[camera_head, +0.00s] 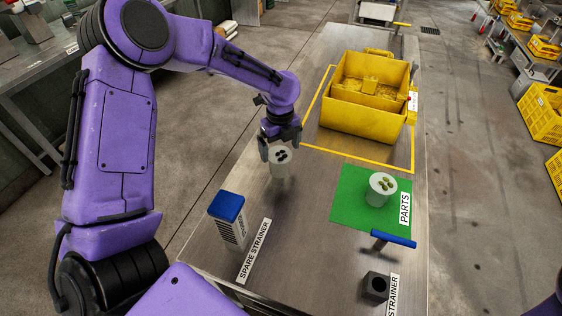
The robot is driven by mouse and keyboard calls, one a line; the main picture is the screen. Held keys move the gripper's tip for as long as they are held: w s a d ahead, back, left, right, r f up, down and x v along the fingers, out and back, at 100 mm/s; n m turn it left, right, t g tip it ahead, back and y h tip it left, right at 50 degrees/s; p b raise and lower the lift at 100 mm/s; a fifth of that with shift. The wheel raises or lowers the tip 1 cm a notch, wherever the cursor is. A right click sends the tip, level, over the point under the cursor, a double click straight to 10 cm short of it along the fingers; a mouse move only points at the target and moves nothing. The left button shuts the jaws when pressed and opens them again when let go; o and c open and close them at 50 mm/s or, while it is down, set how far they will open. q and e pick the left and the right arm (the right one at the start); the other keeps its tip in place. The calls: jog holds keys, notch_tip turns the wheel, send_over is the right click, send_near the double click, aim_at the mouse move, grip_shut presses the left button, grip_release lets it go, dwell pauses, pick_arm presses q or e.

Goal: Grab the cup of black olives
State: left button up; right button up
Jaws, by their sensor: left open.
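The cup of black olives (280,170) is a pale cup with dark olives in its top. It stands upright on the grey metal table, left of the middle. My left gripper (279,150) is open and right at this cup from above, with a finger beside its left side. Whether the fingers touch the cup I cannot tell. A similar pale cup with green olives (382,190) stands on the green mat (345,208) marked PARTS, to the right. My right gripper is not in view.
A yellow roller sizer bin (362,120) stands behind, inside a yellow taped outline. A blue-topped spare strainer (227,218) is at front left. A blue-handled tool (393,239) and a dark block (376,286) are at front right. The table's front middle is clear.

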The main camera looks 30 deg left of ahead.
aim_at(280, 155)
pick_arm(q)
jog(key=f, duration=0.1)
jog(key=f+p, duration=0.1)
jog(key=f, duration=0.3)
jog(key=shift+s, duration=0.3)
jog(key=shift+w+f, duration=0.1)
jog(key=shift+f, duration=0.4)
jog(key=c, duration=1)
jog(key=shift+r, duration=0.15)
jog(key=shift+c, duration=0.2)
